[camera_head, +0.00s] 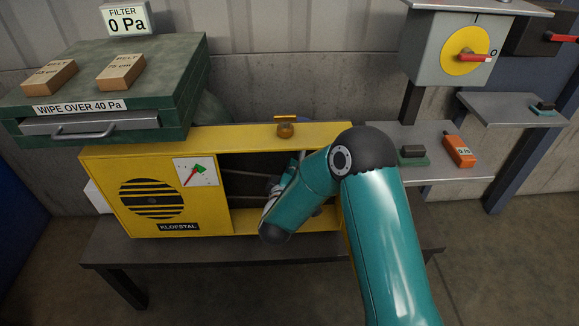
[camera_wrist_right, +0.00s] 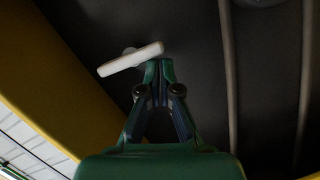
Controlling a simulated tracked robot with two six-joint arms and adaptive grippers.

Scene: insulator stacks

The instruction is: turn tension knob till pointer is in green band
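My left gripper is not in view.
A brass-coloured knob (camera_head: 285,131) sits on the machine's top edge. A green filter box (camera_head: 170,105) stands behind left, its display reading 0 Pa. A grey shelf (camera_head: 440,172) at right holds small items. Yellow frame and dark rods (camera_wrist_right: 230,80) surround my right gripper closely.

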